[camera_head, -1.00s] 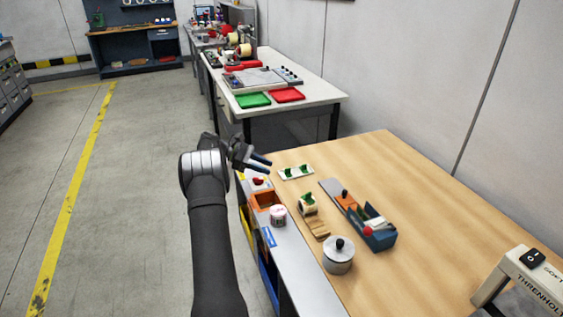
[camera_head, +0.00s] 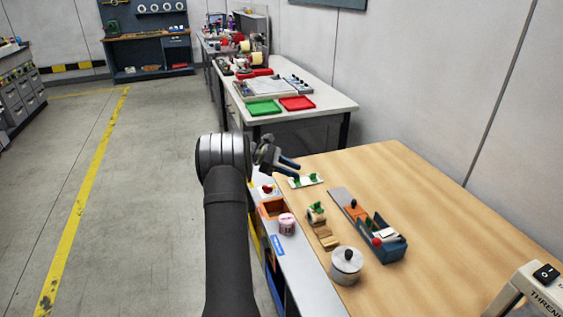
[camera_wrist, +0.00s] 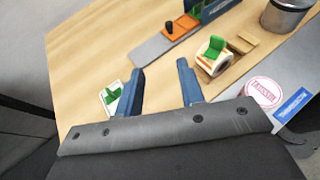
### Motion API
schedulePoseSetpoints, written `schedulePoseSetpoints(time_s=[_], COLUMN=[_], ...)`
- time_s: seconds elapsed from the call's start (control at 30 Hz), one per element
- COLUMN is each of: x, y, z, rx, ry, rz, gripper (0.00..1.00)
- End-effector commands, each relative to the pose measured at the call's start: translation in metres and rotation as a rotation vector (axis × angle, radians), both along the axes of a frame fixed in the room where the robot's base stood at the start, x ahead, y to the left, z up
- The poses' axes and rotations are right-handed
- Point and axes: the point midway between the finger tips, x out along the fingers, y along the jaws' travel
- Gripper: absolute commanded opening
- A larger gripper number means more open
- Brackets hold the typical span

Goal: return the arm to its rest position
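My gripper (camera_head: 287,169) is at the left edge of the wooden table (camera_head: 445,225) in the head view, above the tabletop. In the wrist view the two blue fingers of my gripper (camera_wrist: 160,88) stand well apart with nothing between them. A white plate with green clips (camera_head: 306,180) lies just beyond the fingertips in the head view. It shows partly behind the left finger in the wrist view (camera_wrist: 112,97). My dark arm rises from the bottom of the head view to the gripper.
A label roll with a green piece (camera_head: 316,212), a blue and orange device (camera_head: 378,238) and a metal pot (camera_head: 346,264) stand on the table. An orange bin (camera_head: 273,208) and a pink-white roll (camera_head: 286,223) are at the left edge. The floor (camera_head: 140,200) left is clear.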

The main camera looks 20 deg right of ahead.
Motion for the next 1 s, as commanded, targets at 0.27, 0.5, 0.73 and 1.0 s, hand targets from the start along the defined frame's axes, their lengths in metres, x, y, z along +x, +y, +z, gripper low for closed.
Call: schedulePoseSetpoints(time_s=[0.27,0.5,0.73,1.0], x=[0.005,0.027,0.051,0.074], y=[0.004,0.024,0.044,0.064], z=[-0.005,-0.023,-0.041,-0.060], rx=[0.001,0.001,0.001,0.000], ry=[0.002,0.001,0.000,0.000], rz=[0.001,0.002,0.002,0.001], gripper=[0.35,0.35,0.35,0.35])
